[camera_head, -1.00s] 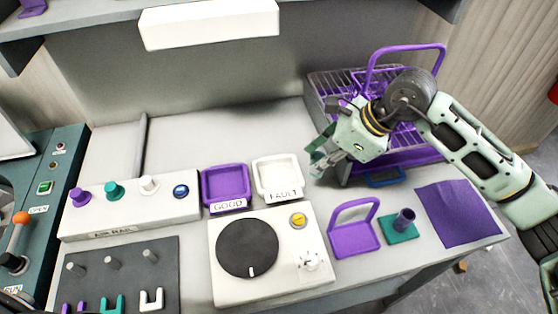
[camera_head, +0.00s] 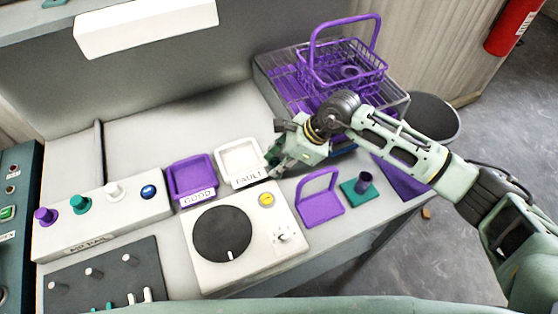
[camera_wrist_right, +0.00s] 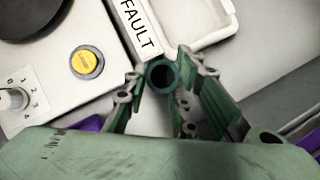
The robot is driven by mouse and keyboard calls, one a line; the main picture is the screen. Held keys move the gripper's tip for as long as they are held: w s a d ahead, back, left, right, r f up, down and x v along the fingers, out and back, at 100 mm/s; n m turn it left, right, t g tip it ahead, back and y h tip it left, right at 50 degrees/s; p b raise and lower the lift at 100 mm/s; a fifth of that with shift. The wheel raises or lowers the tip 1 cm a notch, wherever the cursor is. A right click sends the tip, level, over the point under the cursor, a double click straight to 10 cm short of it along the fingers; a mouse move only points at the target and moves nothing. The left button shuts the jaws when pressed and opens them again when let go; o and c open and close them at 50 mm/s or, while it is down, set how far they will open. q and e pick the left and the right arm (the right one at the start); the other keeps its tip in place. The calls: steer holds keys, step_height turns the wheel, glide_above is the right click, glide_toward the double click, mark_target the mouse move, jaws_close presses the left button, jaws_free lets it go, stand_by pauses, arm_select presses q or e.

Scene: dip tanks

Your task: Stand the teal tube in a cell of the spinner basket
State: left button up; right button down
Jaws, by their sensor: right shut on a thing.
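The teal tube (camera_wrist_right: 161,75) shows end-on as a dark teal ring between my right fingers in the right wrist view. My right gripper (camera_head: 273,167) is shut on it, just right of the white FAULT tray in the head view. The tube is hard to make out in the head view. A purple wire basket (camera_head: 347,75) with a tall handle stands at the back right, up and right of the gripper. My arm hides part of the area in front of it, and its cells are too small to tell. My left gripper is not in view.
The white FAULT tray (camera_head: 227,176) and purple GOOD tray (camera_head: 175,190) lie left of the gripper. A white box with a black dial (camera_head: 222,234) is in front. A purple handled stand (camera_head: 300,210) and a teal square (camera_head: 348,193) are right of it.

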steer(key=shift+f, duration=0.15)
steer(key=c, duration=1.8)
jaws_free()
steer(key=o, duration=0.3)
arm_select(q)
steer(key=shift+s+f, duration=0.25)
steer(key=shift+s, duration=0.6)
arm_select(e)
steer(key=shift+o, duration=0.2)
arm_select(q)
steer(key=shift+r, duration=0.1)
